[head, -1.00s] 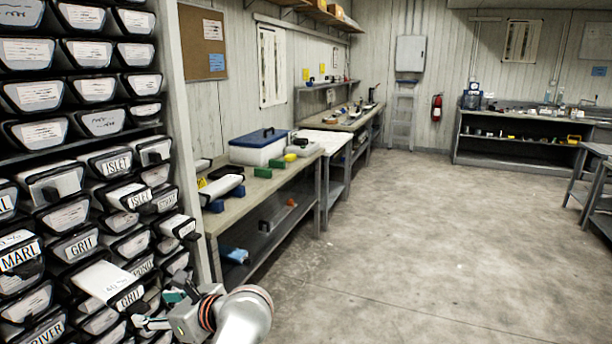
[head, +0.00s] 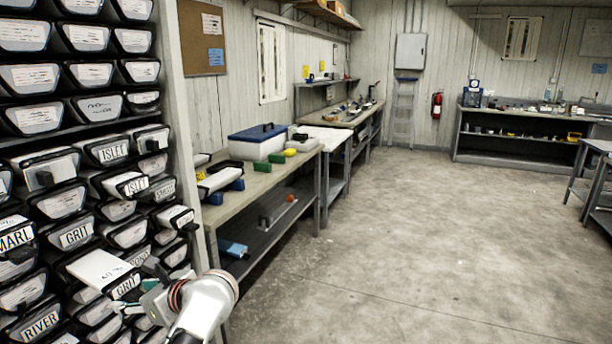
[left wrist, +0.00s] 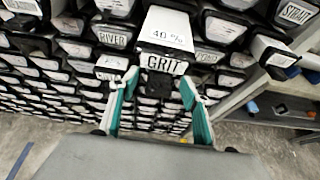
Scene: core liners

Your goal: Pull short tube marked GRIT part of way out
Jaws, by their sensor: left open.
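A tube marked GRIT (head: 100,268) juts from the rack low at the left of the head view, its white top showing. In the left wrist view this GRIT tube (left wrist: 166,30) points at the camera, with a "40 %" label on top and a dark end cap. My left gripper (head: 140,285) is open at its front end. In the left wrist view the teal-padded fingers (left wrist: 158,88) stand left and right of the cap; contact cannot be told. My right gripper is not in view.
A bench (head: 250,185) with a blue-lidded box (head: 258,141) stands right of the rack. The concrete floor (head: 400,240) is clear.

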